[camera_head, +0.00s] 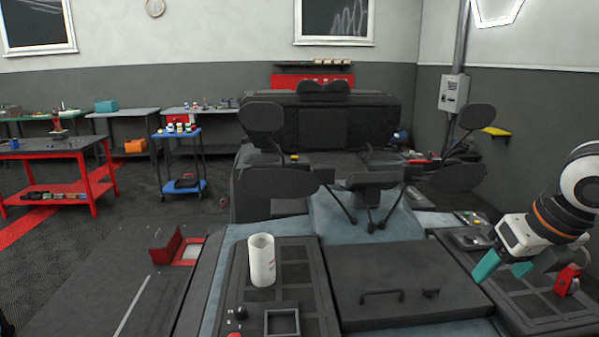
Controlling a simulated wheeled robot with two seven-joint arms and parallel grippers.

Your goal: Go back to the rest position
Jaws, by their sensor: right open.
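My right gripper (507,264) is at the right side of the head view, at the end of my white, black and orange arm. Its teal fingers are apart, and no object shows between them. It hangs above the right panel of the dark machine (385,285). My left gripper does not show in this view.
A white cylinder (262,262) stands upright on the machine's left panel, beside a square frame (282,322). A red part (567,280) is close to my right gripper. Dark round pads on stalks rise behind the lid. A blue cart (180,160) and red workbench (60,185) stand left.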

